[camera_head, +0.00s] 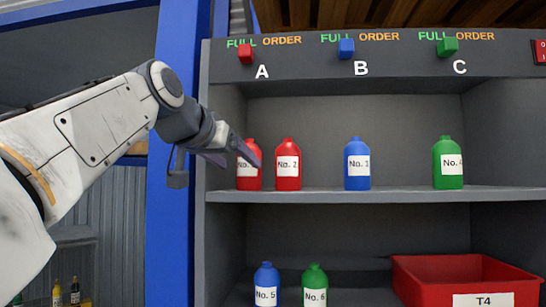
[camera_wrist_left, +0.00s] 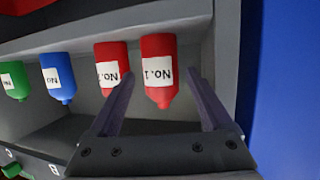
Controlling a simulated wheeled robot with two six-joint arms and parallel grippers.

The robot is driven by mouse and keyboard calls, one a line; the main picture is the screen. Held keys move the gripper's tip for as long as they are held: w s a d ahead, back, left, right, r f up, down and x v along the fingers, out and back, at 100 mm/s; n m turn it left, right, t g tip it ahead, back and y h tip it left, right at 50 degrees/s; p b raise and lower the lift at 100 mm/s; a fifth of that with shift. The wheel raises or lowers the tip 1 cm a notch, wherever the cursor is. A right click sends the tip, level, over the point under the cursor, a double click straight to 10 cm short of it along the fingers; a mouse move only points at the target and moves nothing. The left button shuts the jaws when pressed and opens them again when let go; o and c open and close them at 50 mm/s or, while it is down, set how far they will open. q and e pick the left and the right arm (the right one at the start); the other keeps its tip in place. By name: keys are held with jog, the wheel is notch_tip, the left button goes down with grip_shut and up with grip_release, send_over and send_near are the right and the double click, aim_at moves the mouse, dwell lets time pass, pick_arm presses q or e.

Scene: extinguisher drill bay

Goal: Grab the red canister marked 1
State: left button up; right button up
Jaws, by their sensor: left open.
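The red canister marked No. 1 (camera_head: 248,183) stands upright on the upper shelf at its left end, its label partly hidden by my left gripper (camera_head: 240,161). In the left wrist view, which is upside down, the canister (camera_wrist_left: 158,72) appears between the two open fingers of the left gripper (camera_wrist_left: 160,76). The fingers are empty; whether the tips reach beside the canister I cannot tell. A second red canister, No. 2 (camera_head: 288,165), stands close to its right; it also shows in the wrist view (camera_wrist_left: 110,68). My right gripper is not in view.
A blue canister (camera_head: 357,163) and a green canister (camera_head: 448,162) stand further right on the upper shelf (camera_head: 400,194). Canisters No. 5 (camera_head: 266,285) and No. 6 (camera_head: 314,286) and a red bin (camera_head: 440,272) are below. A blue post (camera_head: 170,230) stands left of the shelf.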

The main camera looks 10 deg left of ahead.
aim_at(243, 165)
pick_arm(q)
jog(key=x, duration=0.2)
jog(key=p+x, duration=0.2)
jog(key=x, duration=0.1)
jog(key=shift+w+d+r, duration=0.1)
jog(key=shift+w+r, duration=0.05)
jog(key=shift+w, duration=0.25)
jog(key=shift+w+f, duration=0.25)
jog(key=shift+w, duration=0.15)
jog(key=shift+r, duration=0.1)
grip_shut()
